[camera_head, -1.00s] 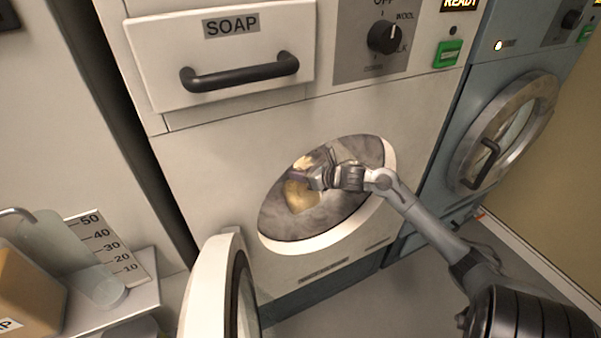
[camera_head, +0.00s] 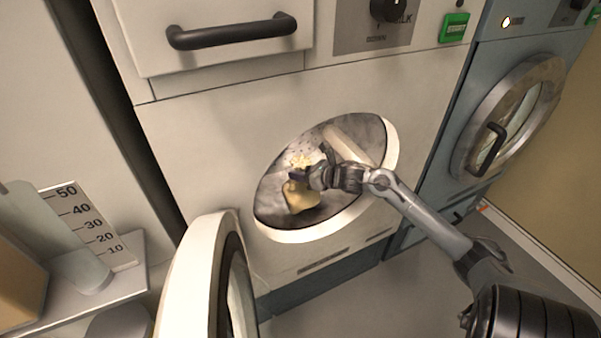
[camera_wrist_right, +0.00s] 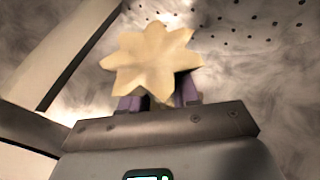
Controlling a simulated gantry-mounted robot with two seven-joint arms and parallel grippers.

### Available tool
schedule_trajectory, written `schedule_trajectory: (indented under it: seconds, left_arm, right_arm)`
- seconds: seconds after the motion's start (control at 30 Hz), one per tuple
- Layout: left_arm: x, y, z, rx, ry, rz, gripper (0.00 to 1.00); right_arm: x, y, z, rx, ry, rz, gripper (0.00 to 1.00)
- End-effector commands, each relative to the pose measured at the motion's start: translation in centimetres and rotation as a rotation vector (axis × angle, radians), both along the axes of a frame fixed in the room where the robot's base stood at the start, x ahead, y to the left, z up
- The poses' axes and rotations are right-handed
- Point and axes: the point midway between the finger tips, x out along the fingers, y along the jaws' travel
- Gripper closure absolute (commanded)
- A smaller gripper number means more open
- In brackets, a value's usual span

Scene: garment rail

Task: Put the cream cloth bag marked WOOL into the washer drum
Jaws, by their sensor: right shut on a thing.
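The cream cloth bag (camera_head: 299,197) is inside the opening of the washer drum (camera_head: 345,205), toward its left side. My right gripper (camera_head: 297,176) reaches into the drum and is shut on the bag near its gathered top. In the right wrist view the bag's frilled top (camera_wrist_right: 150,62) sticks up between the purple finger pads of my right gripper (camera_wrist_right: 158,101), with the perforated drum wall behind. The bag's marking cannot be read. My left gripper is not in view.
The round washer door (camera_head: 200,275) stands open at the lower left of the opening. A shelf (camera_head: 125,262) with a measuring cylinder (camera_head: 62,240) is at the left. A blue machine with a closed round door (camera_head: 470,150) stands at the right.

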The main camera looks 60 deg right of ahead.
Motion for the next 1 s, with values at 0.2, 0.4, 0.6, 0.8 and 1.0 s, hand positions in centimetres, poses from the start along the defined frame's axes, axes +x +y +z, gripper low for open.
schedule_trajectory:
  seconds: [0.2,0.4,0.6,0.8,1.0]
  left_arm:
    - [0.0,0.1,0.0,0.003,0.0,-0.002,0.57]
    - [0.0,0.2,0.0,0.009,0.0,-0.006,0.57]
    - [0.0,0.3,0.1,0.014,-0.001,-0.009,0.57]
    - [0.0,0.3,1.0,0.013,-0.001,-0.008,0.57]
    - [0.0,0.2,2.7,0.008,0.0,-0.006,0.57]
  right_arm:
    - [0.0,0.0,0.2,-0.001,-0.003,0.0,0.53]
    - [0.0,0.0,0.1,0.0,-0.002,0.0,0.4]
    - [-0.1,0.0,-0.1,0.0,0.003,0.0,0.4]
    - [-1.1,0.1,0.6,0.001,0.002,0.001,0.4]
    - [-3.6,0.3,1.8,0.0,0.004,0.0,0.4]
